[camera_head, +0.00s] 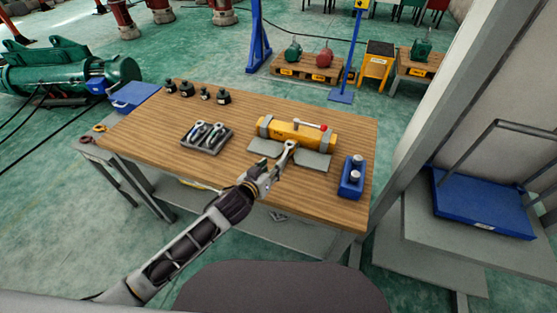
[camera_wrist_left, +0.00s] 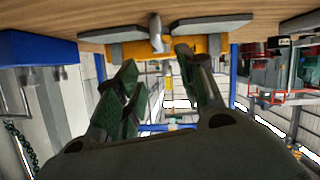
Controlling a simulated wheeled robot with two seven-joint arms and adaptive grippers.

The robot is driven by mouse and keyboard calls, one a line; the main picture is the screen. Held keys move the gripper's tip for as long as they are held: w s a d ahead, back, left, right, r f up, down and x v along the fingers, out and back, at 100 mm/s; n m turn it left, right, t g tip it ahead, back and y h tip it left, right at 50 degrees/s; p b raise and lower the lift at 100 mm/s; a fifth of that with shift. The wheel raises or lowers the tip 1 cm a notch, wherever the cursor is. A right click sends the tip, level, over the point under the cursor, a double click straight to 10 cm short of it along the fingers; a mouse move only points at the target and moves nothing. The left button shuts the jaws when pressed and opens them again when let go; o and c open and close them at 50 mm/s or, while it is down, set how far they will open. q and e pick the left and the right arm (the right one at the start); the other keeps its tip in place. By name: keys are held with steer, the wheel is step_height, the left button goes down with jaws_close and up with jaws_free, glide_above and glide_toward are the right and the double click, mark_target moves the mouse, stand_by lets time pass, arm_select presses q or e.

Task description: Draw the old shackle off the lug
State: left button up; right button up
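The yellow hoist body (camera_head: 290,131) lies in grey supports on the wooden table. A grey metal piece, apparently the old shackle (camera_head: 289,150), sticks out from its near side; its lug is too small to tell apart. My left gripper (camera_head: 270,172) comes in from the near side, close to the shackle. Its fingers (camera_wrist_left: 157,66) are apart and nothing is clamped between them. I cannot tell whether they touch the shackle. My right gripper is not in view.
A grey tray (camera_head: 187,143) holding shackle-like parts stands left of the hoist. A blue block (camera_head: 347,190) with metal cylinders stands at the table's right. Several dark weights (camera_head: 205,93) line the back left. Grey plates (camera_head: 313,160) lie before the hoist. The table's front left is clear.

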mark_target(285, 154)
arm_select(q)
steer(key=shift+p+x, duration=0.3)
steer(key=shift+x, duration=6.45)
steer(key=shift+f, duration=0.1)
jaws_close()
